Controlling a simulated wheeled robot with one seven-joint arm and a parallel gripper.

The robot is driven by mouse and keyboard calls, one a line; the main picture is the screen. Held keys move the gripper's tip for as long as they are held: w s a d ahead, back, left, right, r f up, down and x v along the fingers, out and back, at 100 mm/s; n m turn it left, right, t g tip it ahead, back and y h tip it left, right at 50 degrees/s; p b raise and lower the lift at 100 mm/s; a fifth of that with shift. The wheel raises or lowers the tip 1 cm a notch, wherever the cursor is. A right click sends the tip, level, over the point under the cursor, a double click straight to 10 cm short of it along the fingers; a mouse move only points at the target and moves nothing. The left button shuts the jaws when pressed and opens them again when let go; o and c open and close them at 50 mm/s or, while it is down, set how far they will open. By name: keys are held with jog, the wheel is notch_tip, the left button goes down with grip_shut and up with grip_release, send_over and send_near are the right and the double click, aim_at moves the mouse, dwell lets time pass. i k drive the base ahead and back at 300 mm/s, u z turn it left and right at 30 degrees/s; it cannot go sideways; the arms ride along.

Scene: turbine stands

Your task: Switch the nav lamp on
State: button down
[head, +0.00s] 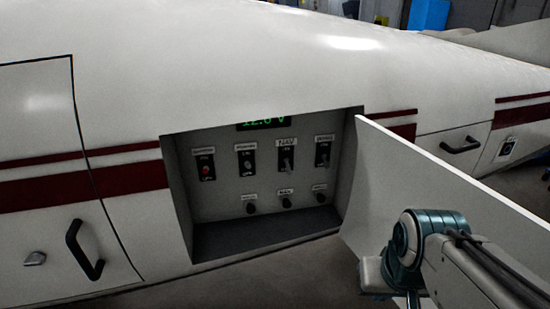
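A recessed switch panel (222,202) is set in the white fuselage side, with its door (440,190) swung open to the right. Its upper row holds a switch with a red part (206,171), a second switch (247,161), a third switch (287,160) and a fourth switch (323,153). The label above the third switch (286,143) is larger and may read NAV, but is blurred. I cannot tell the lever positions for sure.
A green-lit voltage display (264,123) tops the panel. Three dark knobs (286,203) sit below the switches. The open door stands between my arm and the right fuselage. A closed hatch with a dark handle (84,250) is at left. The space before the recess is clear.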

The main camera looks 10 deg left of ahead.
aim_at(286, 160)
jog(key=u, duration=0.3)
jog(key=i, duration=0.45)
jog(key=u, duration=0.85)
jog(key=k, duration=1.35)
jog(key=u, duration=1)
jog(key=i, duration=0.95)
jog(key=z, duration=0.5)
jog(key=i, duration=0.55)
jog(key=z, duration=0.6)
